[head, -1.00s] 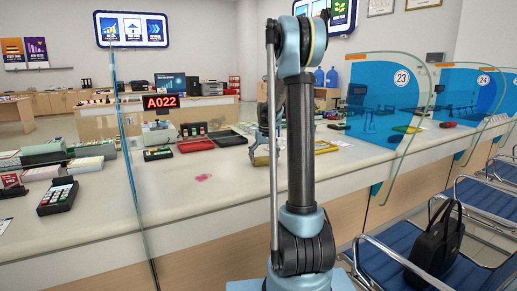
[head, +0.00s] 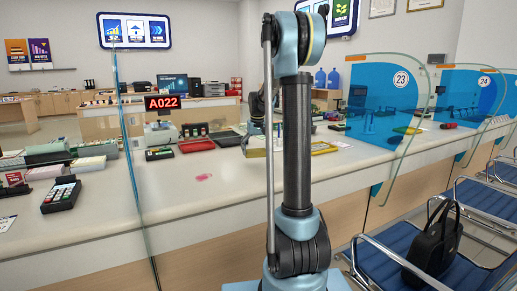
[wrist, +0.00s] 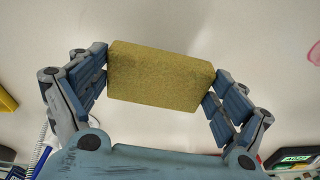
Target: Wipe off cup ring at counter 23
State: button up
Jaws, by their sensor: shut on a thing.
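A pink-red mark (head: 204,177) lies on the pale counter top (head: 176,198) in the head view. Part of it, curved, also shows at the right edge of the wrist view (wrist: 314,53). My gripper (wrist: 160,85) is shut on a yellow-brown sponge block (wrist: 160,77), one finger at each end, with the pale counter behind it. In the head view my gripper (head: 254,143) is partly behind my arm, to the right of and beyond the mark. The sponge is apart from the mark.
A glass screen (head: 130,160) stands left of the mark. A black tray (head: 226,138), a red-edged tray (head: 196,146) and a yellow tray (head: 322,148) lie farther back. The blue panel numbered 23 (head: 385,100) stands at right. The counter around the mark is clear.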

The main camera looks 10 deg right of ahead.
jog(key=shift+r, duration=1.5)
